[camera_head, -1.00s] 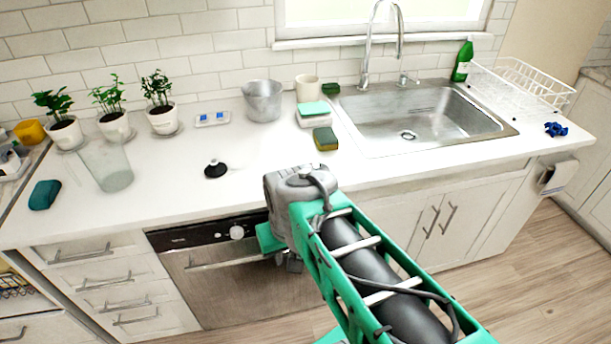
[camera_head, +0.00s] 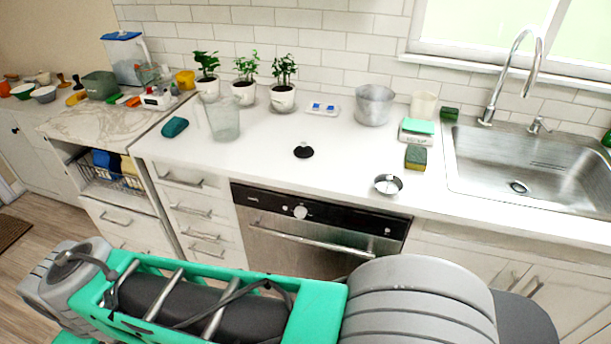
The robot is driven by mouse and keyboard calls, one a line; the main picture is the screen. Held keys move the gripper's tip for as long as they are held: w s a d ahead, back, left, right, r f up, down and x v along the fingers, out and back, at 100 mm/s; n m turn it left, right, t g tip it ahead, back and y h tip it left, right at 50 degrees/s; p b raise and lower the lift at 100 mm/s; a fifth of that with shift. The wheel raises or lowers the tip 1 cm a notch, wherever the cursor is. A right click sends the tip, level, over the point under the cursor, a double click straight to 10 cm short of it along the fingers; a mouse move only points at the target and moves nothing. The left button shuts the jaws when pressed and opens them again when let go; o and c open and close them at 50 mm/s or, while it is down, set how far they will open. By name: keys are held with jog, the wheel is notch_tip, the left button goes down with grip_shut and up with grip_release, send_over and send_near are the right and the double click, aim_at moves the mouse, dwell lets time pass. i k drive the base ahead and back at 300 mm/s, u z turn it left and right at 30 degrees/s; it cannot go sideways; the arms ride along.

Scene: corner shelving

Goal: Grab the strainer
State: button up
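A small round metal piece with a raised middle, which looks like the strainer (camera_head: 388,184), lies on the white counter near its front edge. It is left of the sink and in front of the yellow-green sponge. My arm crosses the bottom of the picture, low in front of the dishwasher, with its grey far joint at the lower left. My gripper's fingers are not in view, so what they hold cannot be seen. Nothing of my arm touches the metal piece.
A black stopper (camera_head: 303,151) lies left of the metal piece. A sponge (camera_head: 416,157), scale (camera_head: 416,131), metal pot (camera_head: 374,105) and glass (camera_head: 223,120) stand on the counter. The sink (camera_head: 530,170) is at the right. The counter around the metal piece is mostly clear.

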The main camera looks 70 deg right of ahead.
aim_at(387, 185)
jog(key=u, duration=1)
jog(key=k, duration=0.85)
jog(key=z, duration=0.8)
